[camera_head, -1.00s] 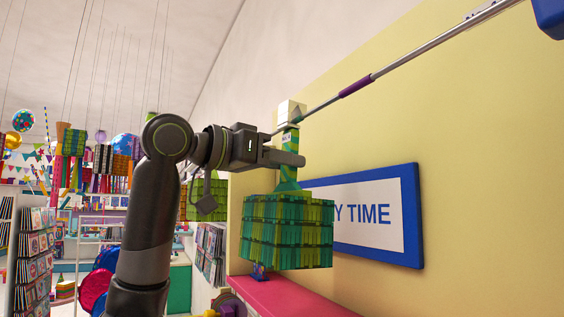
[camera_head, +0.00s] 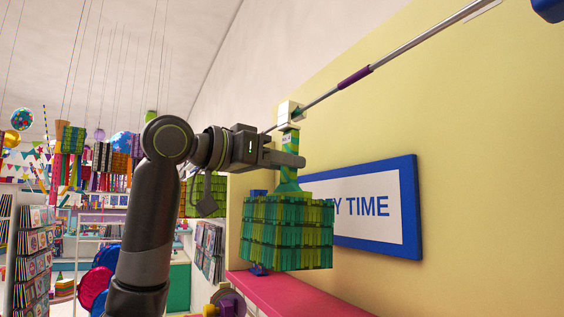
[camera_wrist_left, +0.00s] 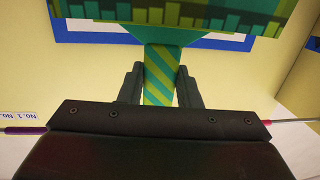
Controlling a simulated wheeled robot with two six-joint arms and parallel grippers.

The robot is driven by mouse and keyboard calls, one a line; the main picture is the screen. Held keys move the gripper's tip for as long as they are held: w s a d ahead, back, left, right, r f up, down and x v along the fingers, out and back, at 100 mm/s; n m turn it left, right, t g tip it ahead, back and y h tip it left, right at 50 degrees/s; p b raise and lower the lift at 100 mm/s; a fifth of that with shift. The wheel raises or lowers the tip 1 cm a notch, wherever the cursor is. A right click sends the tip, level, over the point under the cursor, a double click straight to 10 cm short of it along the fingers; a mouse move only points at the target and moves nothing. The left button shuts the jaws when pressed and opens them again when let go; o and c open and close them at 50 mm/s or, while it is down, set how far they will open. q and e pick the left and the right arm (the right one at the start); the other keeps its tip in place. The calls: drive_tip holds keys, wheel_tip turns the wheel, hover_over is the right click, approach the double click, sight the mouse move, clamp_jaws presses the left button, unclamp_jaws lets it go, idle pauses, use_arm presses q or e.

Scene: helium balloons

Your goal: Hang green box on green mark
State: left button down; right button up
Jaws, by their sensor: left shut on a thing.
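The green box (camera_head: 287,232), a fringed block in green and olive, hangs below a green striped strap (camera_head: 289,179) with a white top piece (camera_head: 289,113). My left gripper (camera_head: 291,160) is shut on this strap, with its fingers on either side of it in the left wrist view (camera_wrist_left: 160,82). A purple band (camera_head: 355,77) is on the rod. I see no clear green mark. My right gripper is not in view.
A blue-framed sign (camera_head: 375,207) is on the yellow wall behind the box. A pink ledge (camera_head: 300,293) runs below. A blue piece (camera_head: 549,9) is at the upper right. Racks (camera_head: 35,250) and hanging boxes stand at the left.

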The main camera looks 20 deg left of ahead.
use_arm(q)
drive_tip(key=shift+f, duration=0.3)
idle(0.5)
drive_tip(key=c, duration=1)
unclamp_jaws()
drive_tip(key=shift+o, duration=0.2)
drive_tip(key=shift+s, duration=0.1)
drive_tip(key=shift+s+a+b, duration=0.2)
drive_tip(key=shift+a+b, duration=0.05)
drive_tip(key=shift+b, duration=0.2)
drive_tip(key=b+v, duration=0.6)
drive_tip(key=v, duration=1)
drive_tip(key=shift+s+b, duration=0.35)
drive_tip(key=shift+a, duration=0.1)
